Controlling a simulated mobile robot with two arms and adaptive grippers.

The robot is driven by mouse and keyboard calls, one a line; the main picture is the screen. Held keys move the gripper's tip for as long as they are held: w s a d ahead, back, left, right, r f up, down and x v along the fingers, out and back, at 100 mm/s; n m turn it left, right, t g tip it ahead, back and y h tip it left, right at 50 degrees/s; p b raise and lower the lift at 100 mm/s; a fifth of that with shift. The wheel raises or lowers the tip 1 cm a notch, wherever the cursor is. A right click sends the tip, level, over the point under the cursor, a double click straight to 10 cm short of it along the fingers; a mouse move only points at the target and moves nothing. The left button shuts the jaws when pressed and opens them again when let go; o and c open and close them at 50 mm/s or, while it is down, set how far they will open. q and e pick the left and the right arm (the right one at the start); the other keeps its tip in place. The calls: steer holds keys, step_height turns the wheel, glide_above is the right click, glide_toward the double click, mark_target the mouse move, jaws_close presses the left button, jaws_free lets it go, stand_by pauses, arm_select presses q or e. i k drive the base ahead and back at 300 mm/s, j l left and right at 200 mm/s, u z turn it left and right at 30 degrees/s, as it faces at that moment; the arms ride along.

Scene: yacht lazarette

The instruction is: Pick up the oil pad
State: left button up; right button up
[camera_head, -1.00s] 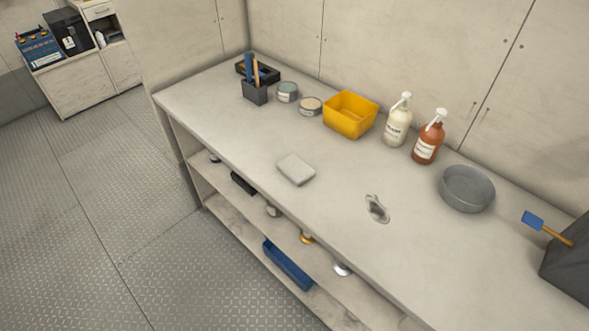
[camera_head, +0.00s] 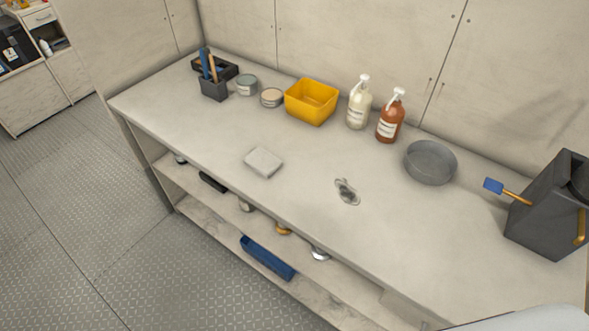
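A flat, light grey square pad (camera_head: 263,162), which looks like the oil pad, lies on the workbench top (camera_head: 210,140) near its front edge, left of the middle. Nothing touches it, and the bench around it is bare. Neither of my grippers shows in the head view.
A yellow bin (camera_head: 312,101), a white pump bottle (camera_head: 359,103) and a brown one (camera_head: 391,116) stand along the back. A grey bowl (camera_head: 431,163) and a dark container (camera_head: 549,207) are on the right. A metal fitting (camera_head: 347,192) lies right of the pad. A blue tray (camera_head: 267,258) sits on the lower shelf.

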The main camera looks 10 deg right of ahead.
mark_target(260, 160)
steer(key=i+j+u, duration=0.15)
steer(key=u, duration=0.25)
steer(key=i+j+u, duration=0.2)
steer(key=u, duration=0.2)
